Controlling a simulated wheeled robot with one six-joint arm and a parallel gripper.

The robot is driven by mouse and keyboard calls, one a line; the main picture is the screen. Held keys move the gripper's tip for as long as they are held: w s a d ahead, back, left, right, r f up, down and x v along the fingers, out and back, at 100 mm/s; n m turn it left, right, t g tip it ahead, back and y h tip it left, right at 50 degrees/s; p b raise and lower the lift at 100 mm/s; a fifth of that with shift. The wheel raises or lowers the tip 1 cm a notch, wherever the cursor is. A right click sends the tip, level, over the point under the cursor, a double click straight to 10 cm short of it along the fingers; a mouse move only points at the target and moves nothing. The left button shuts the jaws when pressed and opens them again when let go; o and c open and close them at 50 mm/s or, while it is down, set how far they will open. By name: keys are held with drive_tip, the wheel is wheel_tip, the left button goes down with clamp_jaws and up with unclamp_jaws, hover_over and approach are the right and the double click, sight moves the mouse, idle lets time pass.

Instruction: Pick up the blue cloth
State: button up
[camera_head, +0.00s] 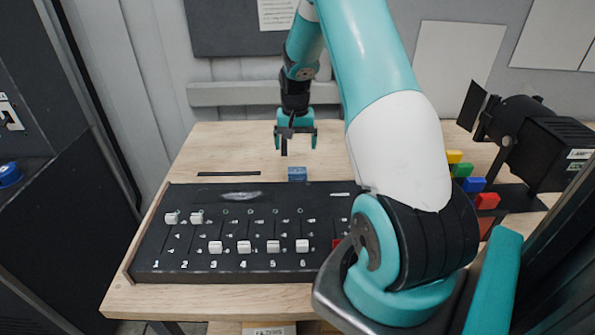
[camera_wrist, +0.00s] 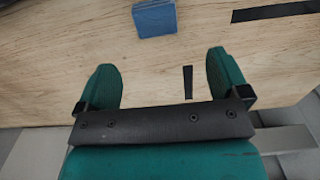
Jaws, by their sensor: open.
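The blue cloth (camera_head: 297,174) is a small folded block on the wooden table, just behind the black slider panel. It also shows in the wrist view (camera_wrist: 154,18) at the top, beyond my fingertips and a little left of their middle. My gripper (camera_head: 296,143) is open and empty above the table, behind the cloth in the head view. In the wrist view its two green fingers (camera_wrist: 166,78) stand apart, with bare wood and a short black strip between them.
The black panel (camera_head: 225,262) with several white sliders fills the front of the table. Coloured blocks (camera_head: 474,184) and a black lamp (camera_head: 530,135) stand at the right, partly behind my arm. A black strip (camera_head: 229,174) lies left of the cloth. Wood around the cloth's back side is clear.

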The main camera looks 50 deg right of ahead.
sight(298, 170)
wheel_tip(298, 170, down, 5)
drive_tip(key=shift+a+r+p, duration=0.1)
drive_tip(key=shift+p, duration=0.45)
drive_tip(key=shift+s+f+p, duration=0.2)
drive_tip(key=shift+f+p, duration=0.45)
drive_tip(key=shift+f, duration=0.7)
drive_tip(key=shift+s+f+p, duration=0.2)
drive_tip(key=shift+f+p, duration=0.45)
drive_tip(key=shift+f, duration=0.7)
drive_tip(key=c, duration=1)
drive_tip(key=shift+r, duration=0.1)
drive_tip(key=shift+r+b, duration=2.4)
drive_tip(key=shift+r, duration=7.55)
drive_tip(key=shift+o, duration=0.3)
drive_tip(key=shift+r, duration=0.1)
